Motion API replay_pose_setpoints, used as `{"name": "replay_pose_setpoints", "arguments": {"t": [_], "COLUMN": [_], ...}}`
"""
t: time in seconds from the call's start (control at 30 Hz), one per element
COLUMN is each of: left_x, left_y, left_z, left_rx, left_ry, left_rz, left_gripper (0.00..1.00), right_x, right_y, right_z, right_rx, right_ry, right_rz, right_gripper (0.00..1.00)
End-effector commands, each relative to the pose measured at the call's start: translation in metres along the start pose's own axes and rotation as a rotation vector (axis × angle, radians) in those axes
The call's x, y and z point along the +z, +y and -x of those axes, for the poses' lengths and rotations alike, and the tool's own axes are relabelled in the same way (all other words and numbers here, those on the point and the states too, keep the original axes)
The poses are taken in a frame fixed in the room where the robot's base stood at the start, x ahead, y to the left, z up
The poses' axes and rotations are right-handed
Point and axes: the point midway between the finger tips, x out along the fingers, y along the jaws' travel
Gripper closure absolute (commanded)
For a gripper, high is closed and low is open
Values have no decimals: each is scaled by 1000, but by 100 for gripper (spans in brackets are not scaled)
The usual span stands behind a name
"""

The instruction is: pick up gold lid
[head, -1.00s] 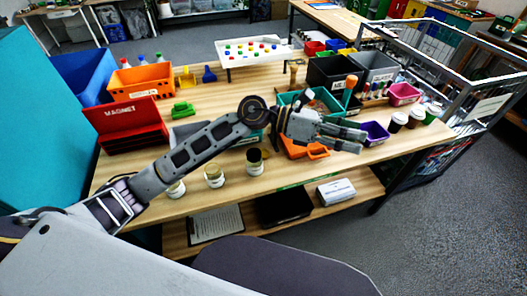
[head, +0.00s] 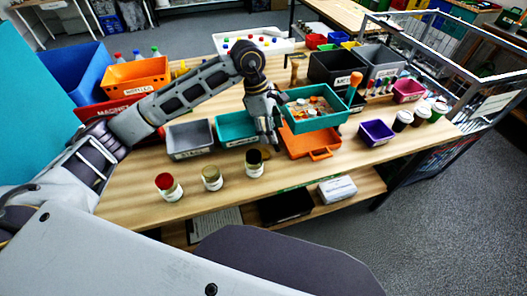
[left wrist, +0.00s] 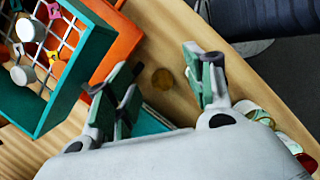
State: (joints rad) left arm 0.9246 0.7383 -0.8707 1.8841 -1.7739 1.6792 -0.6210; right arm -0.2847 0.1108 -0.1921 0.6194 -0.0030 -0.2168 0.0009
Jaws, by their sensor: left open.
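The gold lid (left wrist: 163,79) is a small round brownish-gold disc lying on the wooden table in the left wrist view. I cannot clearly make it out in the head view. My left gripper (head: 265,138) points down over the table, between the teal bin and the orange tray. In the left wrist view its two green-padded fingers (left wrist: 163,70) are spread wide, with the lid showing in the gap between them. They hold nothing. I cannot tell how high they are above the table. My right gripper is not in view.
A teal bin (head: 233,127) and grey bin (head: 190,140) stand left. Jars with red (head: 168,187), beige (head: 211,178) and dark (head: 254,163) tops stand near the front edge.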

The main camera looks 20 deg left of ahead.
Motion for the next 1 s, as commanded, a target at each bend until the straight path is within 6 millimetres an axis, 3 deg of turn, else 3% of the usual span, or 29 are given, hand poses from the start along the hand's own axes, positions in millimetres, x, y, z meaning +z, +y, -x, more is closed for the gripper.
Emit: {"name": "replay_pose_setpoints", "arguments": {"t": [0.1,0.27,0.73,1.0], "left_x": [-25,-42,-44,-48], "left_y": [7,10,10,10], "left_z": [11,18,16,-11], "left_rx": [10,13,12,10], "left_ry": [100,168,175,174], "left_rz": [2,8,9,8], "left_gripper": [47,47,47,47], "right_x": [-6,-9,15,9], "right_y": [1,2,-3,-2], "right_z": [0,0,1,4], "right_rx": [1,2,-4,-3], "right_ry": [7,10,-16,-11], "right_rz": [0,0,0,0], "right_gripper": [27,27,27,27]}}
